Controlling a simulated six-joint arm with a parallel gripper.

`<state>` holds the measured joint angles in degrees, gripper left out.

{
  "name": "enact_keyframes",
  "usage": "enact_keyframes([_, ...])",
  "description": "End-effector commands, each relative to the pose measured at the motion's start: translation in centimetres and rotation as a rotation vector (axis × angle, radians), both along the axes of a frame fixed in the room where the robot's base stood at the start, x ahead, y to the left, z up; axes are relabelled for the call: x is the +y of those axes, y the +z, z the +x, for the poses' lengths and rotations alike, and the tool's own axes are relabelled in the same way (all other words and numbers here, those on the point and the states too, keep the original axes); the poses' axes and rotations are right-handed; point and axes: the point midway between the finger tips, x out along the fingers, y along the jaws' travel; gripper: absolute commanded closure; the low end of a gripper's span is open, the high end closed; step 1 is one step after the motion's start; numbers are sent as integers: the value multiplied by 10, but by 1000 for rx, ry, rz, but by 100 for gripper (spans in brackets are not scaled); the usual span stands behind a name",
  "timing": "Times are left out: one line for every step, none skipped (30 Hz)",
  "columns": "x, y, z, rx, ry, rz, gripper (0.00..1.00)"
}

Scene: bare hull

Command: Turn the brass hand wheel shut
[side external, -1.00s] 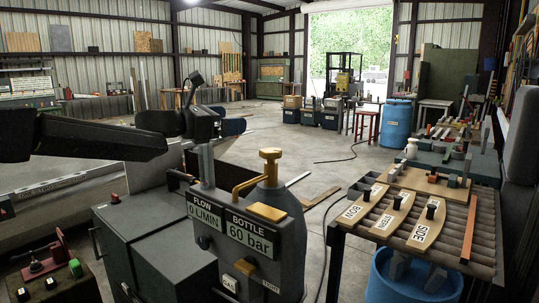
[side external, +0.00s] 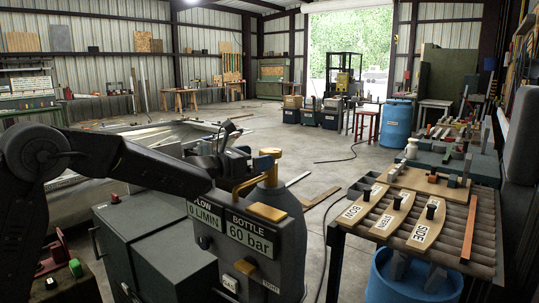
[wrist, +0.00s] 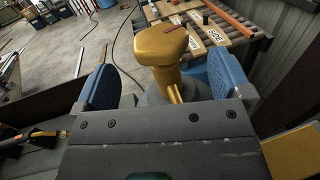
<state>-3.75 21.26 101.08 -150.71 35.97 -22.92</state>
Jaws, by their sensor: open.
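The brass hand wheel (side external: 271,153) tops the grey gas bottle (side external: 276,199) in the side view. In the wrist view the wheel (wrist: 162,43) shows as a rounded brass knob with a dark red mark on top. In the wrist view the two blue pads of my gripper (wrist: 163,82) stand wide apart to the left and right of the knob's line. Gaps show on both sides, and I see no contact.
A brass pipe (side external: 247,185) and a panel (side external: 248,232) reading "BOTTLE 60 bar" stand just in front of the bottle. A grey cabinet (side external: 150,245) is to the left. A roller table (side external: 458,235) with labelled wooden plates is to the right.

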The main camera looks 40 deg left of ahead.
Motion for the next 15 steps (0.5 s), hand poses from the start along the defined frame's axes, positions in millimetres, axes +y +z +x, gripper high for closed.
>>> enact_keyframes([-3,-1,10,1,-2,0,3])
enact_keyframes([-4,-1,15,1,-2,0,3])
enact_keyframes([-5,-1,21,0,-2,-1,3])
enact_keyframes([-6,-1,26,1,-1,-1,3])
enact_keyframes([-7,-1,29,2,-1,-1,3])
enact_keyframes([-8,0,34,0,-1,-1,3])
enact_keyframes([-9,-1,37,1,-1,-1,3])
enact_keyframes([-9,0,40,1,-1,-1,3])
enact_keyframes([-10,0,43,1,-1,-1,3])
enact_keyframes([-10,0,45,1,-1,0,3])
enact_keyframes([-11,0,46,1,-1,-1,3])
enact_keyframes([-11,-1,48,2,-1,-1,3])
enact_keyframes([-12,0,49,1,-1,0,3])
enact_keyframes([-12,0,50,1,-1,0,3])
enact_keyframes([-12,0,50,0,-1,0,3])
